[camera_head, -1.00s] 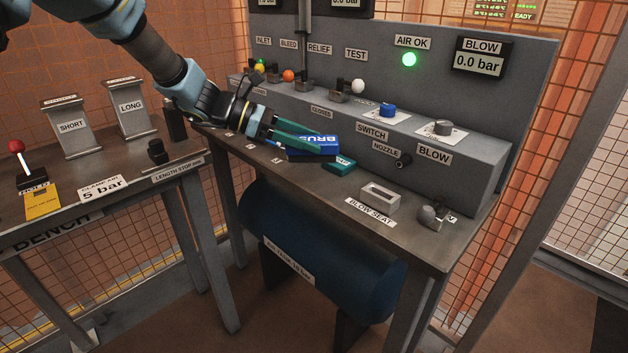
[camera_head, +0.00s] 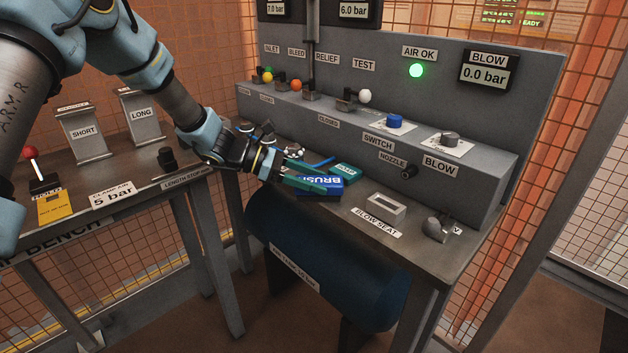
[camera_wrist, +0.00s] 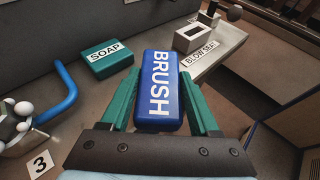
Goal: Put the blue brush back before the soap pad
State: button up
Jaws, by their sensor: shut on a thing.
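The blue brush (camera_head: 321,186) is a block with white BRUSH lettering, and it also fills the middle of the wrist view (camera_wrist: 156,84). My gripper (camera_head: 303,182) has green fingers, one on each side of the brush, and is shut on it. The brush is at the front edge of the grey bench; whether it touches the top cannot be told. The green soap pad (camera_head: 345,171) lies on the bench behind the brush, towards the panel. In the wrist view the soap pad (camera_wrist: 108,59) is at the upper left, apart from the brush.
The blow seat (camera_head: 386,206) stands to the right on the bench, with a grey nozzle-like part (camera_head: 436,228) beyond it. A blue-handled thing (camera_wrist: 57,97) and white balls (camera_wrist: 14,117) lie left of the brush in the wrist view. The panel (camera_head: 440,160) rises behind.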

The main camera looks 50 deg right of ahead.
jog(key=o, duration=1.5)
jog(key=shift+c, duration=0.2)
jog(key=shift+r+p, duration=0.15)
jog(key=shift+p, duration=0.2)
jog(key=b+v, duration=0.2)
jog(key=v, duration=1)
